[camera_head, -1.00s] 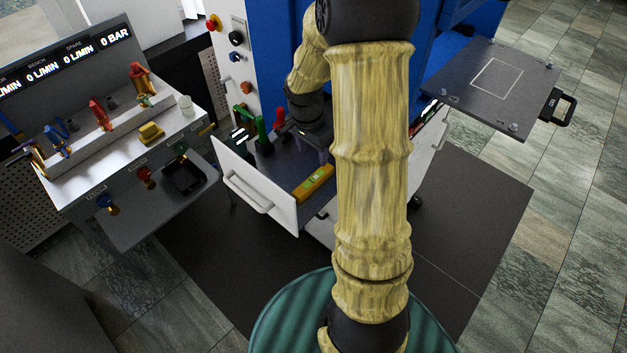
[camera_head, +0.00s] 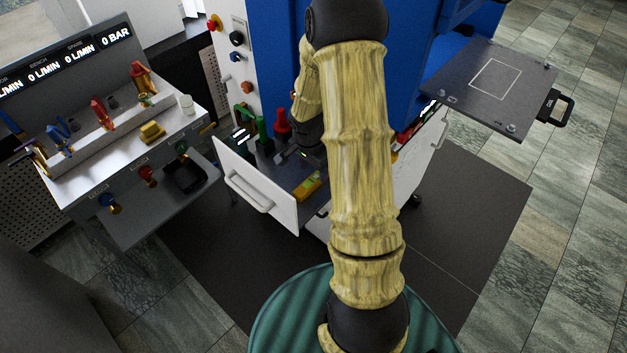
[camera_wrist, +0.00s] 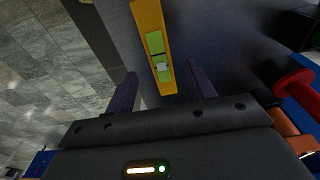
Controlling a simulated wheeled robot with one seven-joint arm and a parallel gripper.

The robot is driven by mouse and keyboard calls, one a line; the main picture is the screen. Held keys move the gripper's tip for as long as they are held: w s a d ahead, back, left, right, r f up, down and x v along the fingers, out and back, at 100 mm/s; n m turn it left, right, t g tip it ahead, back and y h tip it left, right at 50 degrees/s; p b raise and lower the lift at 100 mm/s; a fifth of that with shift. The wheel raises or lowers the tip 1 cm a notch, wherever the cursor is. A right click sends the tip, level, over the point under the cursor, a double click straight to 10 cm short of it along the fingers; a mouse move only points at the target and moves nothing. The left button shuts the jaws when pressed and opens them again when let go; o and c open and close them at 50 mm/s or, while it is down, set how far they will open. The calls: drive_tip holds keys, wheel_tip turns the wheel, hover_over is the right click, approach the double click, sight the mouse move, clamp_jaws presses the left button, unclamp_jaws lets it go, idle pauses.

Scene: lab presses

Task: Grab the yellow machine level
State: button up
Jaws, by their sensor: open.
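The yellow machine level (camera_head: 309,186) lies in the open drawer, near its front. It is a yellow bar with green panels, and my arm hides its far end in the head view. In the wrist view the level (camera_wrist: 144,18) runs from the top edge down to the gap between my fingers, with a pale vial in its green part. My gripper (camera_wrist: 161,72) is open, with one purple-grey finger on each side of the level's near end. I see no finger touching it. My gripper is largely hidden behind my arm in the head view.
The white-fronted drawer (camera_head: 271,207) also holds green and red handled tools (camera_head: 282,124) behind the level. A red round-ended item (camera_wrist: 293,86) is at the right in the wrist view. A bench (camera_head: 178,128) with valves stands left; a dark plate (camera_head: 465,99) juts out right.

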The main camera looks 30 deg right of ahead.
sight(313, 178)
drive_tip(key=shift+f+p, duration=0.35)
drive_tip(key=shift+f, duration=1.5)
drive_tip(key=c, duration=1.1)
drive_tip(key=shift+w, duration=0.1)
drive_tip(key=shift+r, duration=0.1)
wheel_tip(313, 178, up, 10)
drive_tip(key=shift+f+b, duration=0.1)
drive_tip(key=shift+b, duration=0.6)
